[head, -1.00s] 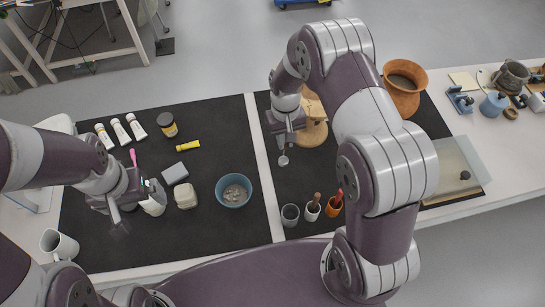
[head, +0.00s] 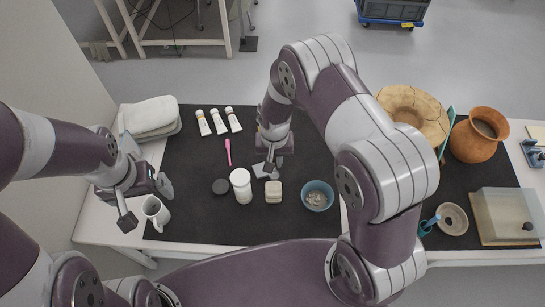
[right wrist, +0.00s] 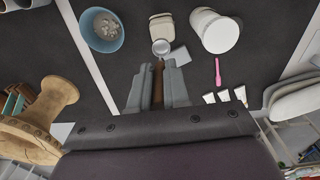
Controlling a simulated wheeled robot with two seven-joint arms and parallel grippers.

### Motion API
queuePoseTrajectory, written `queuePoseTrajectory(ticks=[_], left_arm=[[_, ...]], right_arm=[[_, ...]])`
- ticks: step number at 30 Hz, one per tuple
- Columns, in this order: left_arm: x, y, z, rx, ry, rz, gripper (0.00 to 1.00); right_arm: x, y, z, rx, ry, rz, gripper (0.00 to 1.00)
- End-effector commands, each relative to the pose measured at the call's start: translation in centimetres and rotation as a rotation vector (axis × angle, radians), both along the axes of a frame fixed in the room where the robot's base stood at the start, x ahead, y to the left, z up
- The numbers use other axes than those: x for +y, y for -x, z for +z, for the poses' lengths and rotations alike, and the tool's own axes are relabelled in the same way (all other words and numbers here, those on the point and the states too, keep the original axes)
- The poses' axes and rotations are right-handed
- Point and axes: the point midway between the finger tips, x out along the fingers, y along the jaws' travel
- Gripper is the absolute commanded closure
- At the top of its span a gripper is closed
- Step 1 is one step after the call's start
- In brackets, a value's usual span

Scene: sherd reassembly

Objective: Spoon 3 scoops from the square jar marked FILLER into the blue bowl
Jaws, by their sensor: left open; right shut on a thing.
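My right gripper (right wrist: 158,88) is shut on the brown handle of a spoon (right wrist: 161,47). In the right wrist view the spoon's round end overlaps the near edge of a squarish beige jar (right wrist: 162,27); I cannot tell whether it touches. In the head view this jar (head: 273,192) stands between a round white jar (head: 242,190) and the blue bowl (head: 317,196). No FILLER marking is readable. The bowl, also in the right wrist view (right wrist: 103,30), holds grey lumpy material. My left gripper (head: 146,204) is open and empty, above or beside a white mug (head: 155,212).
A dark disc (head: 220,186) lies left of the white jar. A pink tool (head: 228,151), several white tubes (head: 219,121) and folded towels (head: 150,116) lie farther back. A brown pot (head: 479,134) and a glass-like box (head: 506,216) stand at right.

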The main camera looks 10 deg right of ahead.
Motion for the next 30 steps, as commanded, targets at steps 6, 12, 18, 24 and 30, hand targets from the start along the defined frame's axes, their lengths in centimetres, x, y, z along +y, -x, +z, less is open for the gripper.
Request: queuePoseTrajectory(ticks=[6,12,18,24,30], left_arm=[[0.0,0.0,-1.6,0.000,0.000,0.000,0.00],[0.0,0.0,-3.3,0.000,0.000,0.000,0.00],[0.0,0.0,-5.1,0.000,0.000,0.000,0.00],[0.0,0.0,-6.9,0.000,0.000,0.000,0.00],[0.1,0.0,-8.4,0.000,0.000,0.000,0.00]], right_arm=[[0.1,0.4,-2.1,0.002,0.001,0.002,1.00],[0.2,0.7,-4.3,0.001,0.000,0.002,1.00],[0.1,0.4,-6.5,0.001,0.000,0.002,1.00],[0.1,0.2,-8.7,0.001,0.000,0.002,1.00],[0.0,0.0,-10.6,0.001,0.000,0.002,1.00]])
